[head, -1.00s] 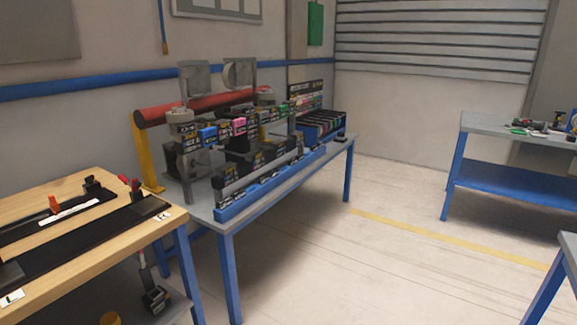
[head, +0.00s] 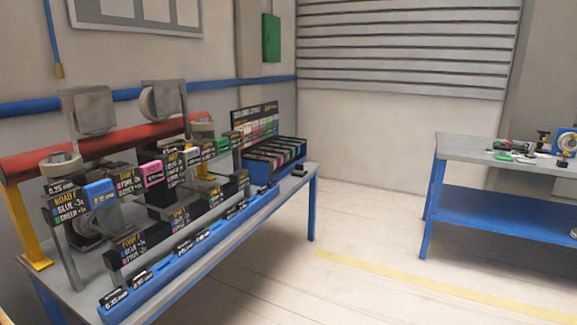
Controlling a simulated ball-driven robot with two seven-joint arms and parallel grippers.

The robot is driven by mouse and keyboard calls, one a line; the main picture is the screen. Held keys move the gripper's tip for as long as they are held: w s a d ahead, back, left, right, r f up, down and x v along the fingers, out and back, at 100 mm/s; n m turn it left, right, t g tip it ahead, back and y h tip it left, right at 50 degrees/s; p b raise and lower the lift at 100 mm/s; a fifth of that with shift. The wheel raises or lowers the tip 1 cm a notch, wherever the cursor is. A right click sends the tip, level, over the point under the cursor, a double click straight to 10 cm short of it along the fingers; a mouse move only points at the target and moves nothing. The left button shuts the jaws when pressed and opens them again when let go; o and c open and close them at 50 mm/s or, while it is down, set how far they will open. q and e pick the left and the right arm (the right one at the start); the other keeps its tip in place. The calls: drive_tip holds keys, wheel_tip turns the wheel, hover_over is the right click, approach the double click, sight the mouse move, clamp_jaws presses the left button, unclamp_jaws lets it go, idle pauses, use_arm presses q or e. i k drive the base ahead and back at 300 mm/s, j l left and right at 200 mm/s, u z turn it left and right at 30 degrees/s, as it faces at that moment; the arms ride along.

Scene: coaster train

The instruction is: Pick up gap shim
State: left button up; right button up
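No piece can be told for certain as the gap shim. A long blue rail (head: 172,282) along the front edge of the grey table holds several small black pieces with white lettering, such as one at its near end (head: 114,298) that seems to read in mm. A blue rack (head: 262,170) at the table's far end holds a row of dark, upright pieces with coloured labels. A small dark item (head: 299,173) lies at the table's far right corner. Neither of my grippers shows in the head view.
The grey table (head: 75,299) with blue legs also carries a fixture with black label blocks, grey rollers and a red bar (head: 95,150). A second table (head: 470,150) with a blue shelf and small tools stands at the right. The floor between (head: 350,235) is clear.

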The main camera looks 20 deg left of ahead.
sight(167, 150)
drive_tip(key=i+u, duration=0.2)
drive_tip(key=i, duration=0.25)
drive_tip(key=i+u, duration=0.2)
drive_tip(key=i, duration=0.3)
drive_tip(key=i+l+u, duration=0.2)
drive_tip(key=i, duration=0.25)
drive_tip(key=i+l+u, duration=0.2)
drive_tip(key=i, duration=0.25)
